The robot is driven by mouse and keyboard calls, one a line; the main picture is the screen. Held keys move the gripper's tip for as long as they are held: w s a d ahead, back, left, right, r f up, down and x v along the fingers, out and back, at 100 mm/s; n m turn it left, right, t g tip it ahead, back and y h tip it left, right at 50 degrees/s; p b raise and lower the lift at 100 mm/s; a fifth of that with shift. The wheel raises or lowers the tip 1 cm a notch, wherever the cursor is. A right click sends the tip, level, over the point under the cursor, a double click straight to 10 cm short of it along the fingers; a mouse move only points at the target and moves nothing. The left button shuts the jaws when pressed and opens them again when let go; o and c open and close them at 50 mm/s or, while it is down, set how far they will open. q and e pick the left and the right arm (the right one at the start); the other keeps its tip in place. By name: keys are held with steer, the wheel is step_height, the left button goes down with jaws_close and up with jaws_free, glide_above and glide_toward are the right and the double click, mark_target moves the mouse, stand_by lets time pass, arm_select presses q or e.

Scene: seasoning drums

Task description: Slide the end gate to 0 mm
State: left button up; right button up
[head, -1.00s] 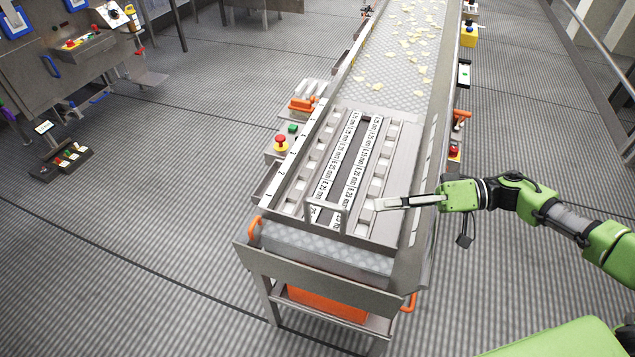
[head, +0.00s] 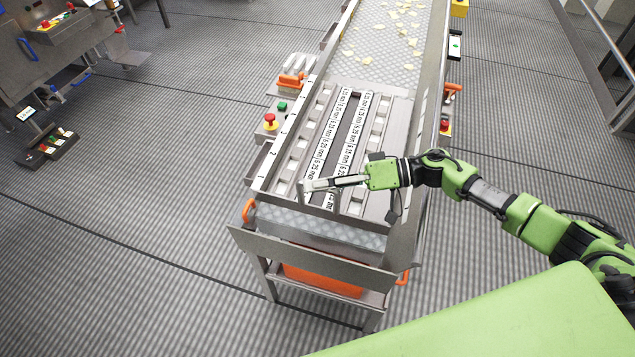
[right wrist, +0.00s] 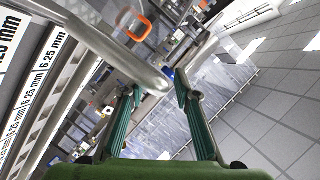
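The sizing deck (head: 390,145) lies at the near end of the conveyor, with long label strips (head: 329,150) reading values such as 6.25 mm. The end gate, which I take to be the part with the upright metal bar handle (head: 335,206), is at the deck's near end. My right gripper (head: 312,186) is over this handle, its fingers pointing left. In the right wrist view the green-padded fingers (right wrist: 158,95) stand apart, and the rounded metal bar (right wrist: 115,50) crosses close to the tips. I cannot tell whether they touch. My left gripper is out of view.
A red stop button (head: 270,118) and a green button (head: 282,105) sit left of the deck. Orange handles (head: 249,210) flank the stand. An orange bin (head: 322,279) is below. Yellowish chips (head: 401,35) lie farther up the belt.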

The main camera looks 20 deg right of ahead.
steer(key=shift+w+a+f, duration=0.1)
steer(key=shift+a+f, duration=0.05)
steer(key=shift+a, duration=0.1)
jaws_close()
steer(key=shift+d+f, duration=0.1)
steer(key=shift+f, duration=1.25)
jaws_free()
step_height(320, 180, up, 10)
steer(key=shift+r, duration=0.1)
steer(key=shift+w, duration=0.1)
